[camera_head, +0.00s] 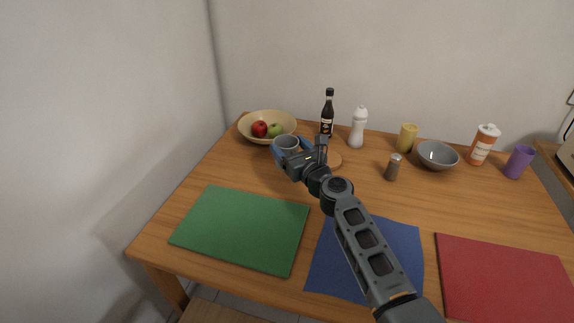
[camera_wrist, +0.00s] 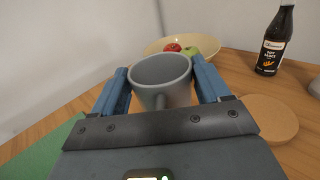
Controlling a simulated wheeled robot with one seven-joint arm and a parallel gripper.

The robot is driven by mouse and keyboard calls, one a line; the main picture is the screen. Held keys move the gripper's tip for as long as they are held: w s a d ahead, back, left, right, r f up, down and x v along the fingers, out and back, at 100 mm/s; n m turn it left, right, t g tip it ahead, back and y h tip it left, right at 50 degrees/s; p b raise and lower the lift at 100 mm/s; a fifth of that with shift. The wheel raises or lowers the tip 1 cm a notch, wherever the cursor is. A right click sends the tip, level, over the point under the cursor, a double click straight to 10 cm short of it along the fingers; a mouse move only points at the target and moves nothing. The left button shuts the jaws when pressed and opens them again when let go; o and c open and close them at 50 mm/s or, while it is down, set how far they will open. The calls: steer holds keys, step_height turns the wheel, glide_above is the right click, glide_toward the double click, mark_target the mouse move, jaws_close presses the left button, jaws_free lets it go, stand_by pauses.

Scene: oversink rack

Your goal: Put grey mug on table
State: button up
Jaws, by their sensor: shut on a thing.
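The grey mug (camera_wrist: 162,82) is between the two blue fingers of my gripper (camera_wrist: 163,88) in the wrist view, upright and with its handle towards the camera. My gripper is shut on it. In the head view the grey mug (camera_head: 287,143) shows at the end of my arm, partly hidden by my gripper (camera_head: 290,147), in front of the fruit bowl. The wooden table (camera_head: 200,172) is under it. I cannot tell whether the mug's base touches the table.
A fruit bowl (camera_head: 251,136) with apples stands behind the mug. A soy sauce bottle (camera_head: 327,115), a white bottle (camera_head: 358,128) and a cork trivet (camera_head: 334,160) are to its right. A green mat (camera_head: 243,228) lies in front. Bare table shows left of my gripper.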

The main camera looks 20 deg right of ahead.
steer(key=shift+a+f, duration=0.3)
steer(key=shift+a, duration=0.15)
step_height(320, 180, down, 4)
steer(key=b, duration=0.3)
steer(key=shift+r, duration=0.1)
steer(key=shift+b, duration=0.35)
steer(key=o, duration=1.2)
steer(key=s+p, duration=0.1)
steer(key=s, duration=0.3)
steer(key=s+d+p, duration=0.1)
steer(key=s, duration=0.3)
steer(key=s+d+p, duration=0.1)
steer(key=s, duration=0.3)
